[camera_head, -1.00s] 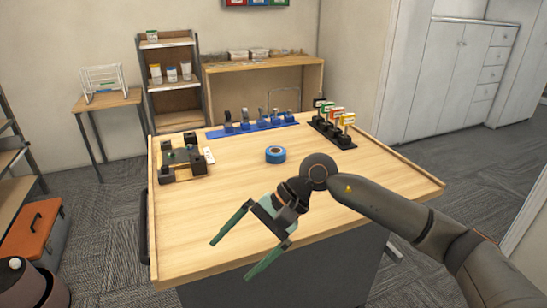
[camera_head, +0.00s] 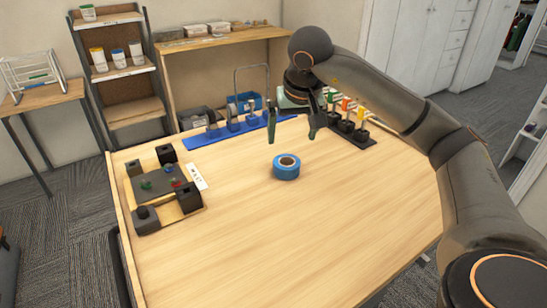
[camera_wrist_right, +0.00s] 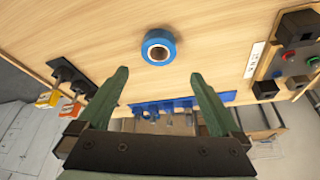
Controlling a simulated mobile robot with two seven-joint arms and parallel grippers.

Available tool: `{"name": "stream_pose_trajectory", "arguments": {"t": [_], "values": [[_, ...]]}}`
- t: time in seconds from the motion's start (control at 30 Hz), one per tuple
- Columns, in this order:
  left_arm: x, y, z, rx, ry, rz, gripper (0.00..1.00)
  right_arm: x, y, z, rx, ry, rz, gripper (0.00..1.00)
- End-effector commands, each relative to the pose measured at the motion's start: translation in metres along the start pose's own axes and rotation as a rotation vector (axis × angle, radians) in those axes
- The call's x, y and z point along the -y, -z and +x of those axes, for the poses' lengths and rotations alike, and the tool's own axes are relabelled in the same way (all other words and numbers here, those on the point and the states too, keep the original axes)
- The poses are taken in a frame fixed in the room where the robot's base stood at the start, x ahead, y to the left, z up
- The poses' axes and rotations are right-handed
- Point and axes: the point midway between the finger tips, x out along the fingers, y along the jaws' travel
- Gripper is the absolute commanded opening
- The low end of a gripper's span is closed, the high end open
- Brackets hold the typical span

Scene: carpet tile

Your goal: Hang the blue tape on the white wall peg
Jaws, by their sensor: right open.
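The blue tape (camera_head: 286,167) lies flat on the wooden table, a roll with a pale core; it also shows in the right wrist view (camera_wrist_right: 158,47), beyond the fingertips. My right gripper (camera_head: 291,140) is open and empty above the table, pointing down, with its fingers apart just behind the tape in the head view. In the right wrist view its two green fingers (camera_wrist_right: 160,73) frame clear table. The white wall peg cannot be made out in these frames. My left gripper is not in view.
A blue rack with tools (camera_head: 226,131) stands along the table's back edge. A dark holder with coloured tags (camera_head: 350,131) is at the back right. A board with black blocks (camera_head: 162,189) lies at the left. The table's middle and front are clear.

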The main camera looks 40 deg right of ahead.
Motion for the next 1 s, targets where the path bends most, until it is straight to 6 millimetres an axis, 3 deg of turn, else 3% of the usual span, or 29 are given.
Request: {"name": "stream_pose_trajectory", "arguments": {"t": [0.33, 0.57, 0.9, 1.0], "values": [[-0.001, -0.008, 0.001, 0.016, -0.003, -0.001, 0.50, 0.000, -0.001, 0.057, 0.004, -0.001, 0.001, 1.00], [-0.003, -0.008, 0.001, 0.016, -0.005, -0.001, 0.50, 0.000, 0.000, 0.075, 0.003, 0.000, 0.000, 1.00], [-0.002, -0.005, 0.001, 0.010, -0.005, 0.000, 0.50, -0.002, 0.002, 0.120, 0.003, -0.001, 0.000, 1.00], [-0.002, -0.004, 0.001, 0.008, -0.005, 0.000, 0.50, -0.001, 0.003, 0.124, 0.001, 0.001, 0.000, 1.00]]}}
